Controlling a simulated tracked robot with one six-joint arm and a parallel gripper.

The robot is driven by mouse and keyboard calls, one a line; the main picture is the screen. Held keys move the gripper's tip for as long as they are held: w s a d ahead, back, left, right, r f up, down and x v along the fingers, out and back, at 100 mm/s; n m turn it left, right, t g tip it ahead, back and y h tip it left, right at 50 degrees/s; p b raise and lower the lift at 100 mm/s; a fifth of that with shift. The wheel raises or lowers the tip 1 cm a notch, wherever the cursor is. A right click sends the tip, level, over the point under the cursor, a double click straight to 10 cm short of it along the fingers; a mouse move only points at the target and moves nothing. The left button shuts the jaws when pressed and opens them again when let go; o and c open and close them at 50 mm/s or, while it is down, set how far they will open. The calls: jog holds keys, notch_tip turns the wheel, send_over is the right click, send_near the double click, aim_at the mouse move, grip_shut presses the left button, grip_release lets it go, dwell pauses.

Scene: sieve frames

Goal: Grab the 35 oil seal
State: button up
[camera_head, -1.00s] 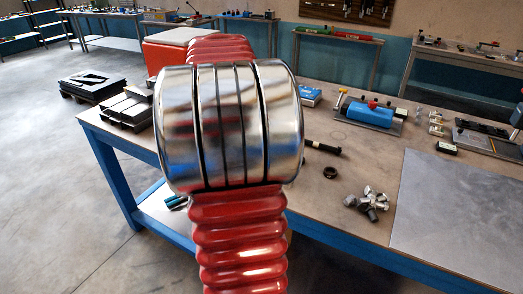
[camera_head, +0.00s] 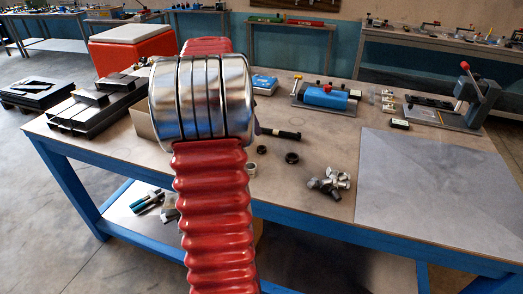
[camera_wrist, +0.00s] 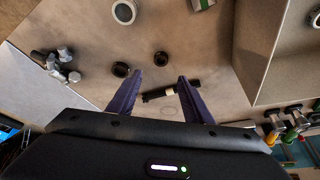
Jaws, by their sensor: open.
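Several rings lie on the workbench, and no size marking is legible on them. A black ring (camera_head: 292,157) lies flat near the bolts; in the wrist view it (camera_wrist: 121,69) is just left of my left fingertip. A smaller dark ring (camera_wrist: 161,58) lies a little beyond the gap between my fingertips. A larger pale ring (camera_wrist: 123,12) is at the top of the wrist view. I cannot tell which is the 35 oil seal. My gripper (camera_wrist: 160,76) is open and empty, its purple fingers spread above the bench. My arm hides most of it in the head view.
Metal bolts (camera_head: 329,181) lie right of the rings, and a black rod-like part (camera_head: 280,133) lies behind them. A grey plate (camera_head: 430,185) covers the bench's right side. A cardboard box (camera_wrist: 288,60) stands right in the wrist view. A blue device (camera_head: 326,97) is farther back.

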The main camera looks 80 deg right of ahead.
send_over(260, 152)
jog(key=w, duration=0.1)
jog(key=f, duration=0.6)
jog(key=shift+w+a, duration=0.15)
jog(key=shift+a, duration=0.25)
jog(key=shift+x, duration=2.6)
jog(key=shift+w, duration=0.1)
jog(key=shift+c, duration=0.3)
jog(key=c, duration=1.1)
